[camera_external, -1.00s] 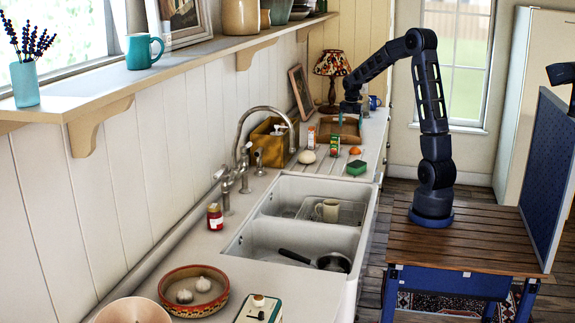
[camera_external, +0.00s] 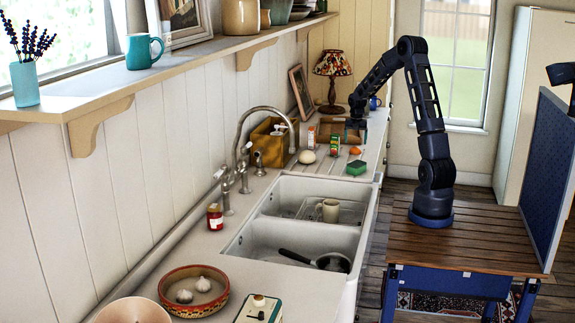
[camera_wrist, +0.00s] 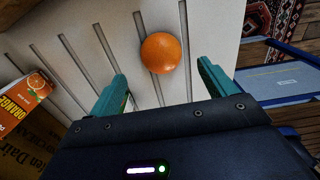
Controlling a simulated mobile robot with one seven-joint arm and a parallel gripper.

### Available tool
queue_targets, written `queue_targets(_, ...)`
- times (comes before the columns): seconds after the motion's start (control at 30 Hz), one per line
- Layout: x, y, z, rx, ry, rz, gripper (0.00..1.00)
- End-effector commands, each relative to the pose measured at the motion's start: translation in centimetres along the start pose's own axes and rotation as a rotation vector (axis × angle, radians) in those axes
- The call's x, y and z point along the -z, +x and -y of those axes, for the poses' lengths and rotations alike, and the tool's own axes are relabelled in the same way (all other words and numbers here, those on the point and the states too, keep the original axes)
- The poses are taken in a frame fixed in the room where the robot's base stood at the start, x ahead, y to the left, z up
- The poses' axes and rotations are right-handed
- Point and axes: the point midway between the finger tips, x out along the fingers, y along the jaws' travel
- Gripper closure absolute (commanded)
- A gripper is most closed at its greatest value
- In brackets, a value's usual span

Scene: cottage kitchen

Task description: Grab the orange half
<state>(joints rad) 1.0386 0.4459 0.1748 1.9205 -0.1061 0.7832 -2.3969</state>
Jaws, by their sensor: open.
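The orange half (camera_external: 355,150) sits on the grooved drainboard beyond the sink, near the counter's front edge. In the wrist view the orange half (camera_wrist: 161,53) shows as a rounded, peel-side-up dome; no cut face is visible. My gripper (camera_wrist: 162,70) is open, with its teal fingers spread left and right and nothing between them. In that picture the orange half lies just past the fingertips, between their lines and apart from both. In the external view my gripper (camera_external: 354,128) hangs low over the counter, behind the orange half; its fingers are hard to make out there.
A juice carton (camera_wrist: 22,98) stands left of my fingers in the wrist view.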

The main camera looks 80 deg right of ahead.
Motion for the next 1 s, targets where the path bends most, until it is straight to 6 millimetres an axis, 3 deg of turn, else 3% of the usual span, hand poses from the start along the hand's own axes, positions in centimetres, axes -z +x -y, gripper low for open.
queue_targets(0.4, 0.1, 4.7, 0.2, 0.002, -0.001, -0.002, 0.17)
queue_targets(0.63, 0.1, 4.9, 0.2, 0.001, 0.0, 0.0, 0.17)
queue_targets(0.83, 0.1, 4.9, 0.2, 0.001, 0.0, 0.0, 0.52)
queue_targets(1.0, 0.1, 4.9, 0.2, 0.001, 0.0, 0.0, 0.52)
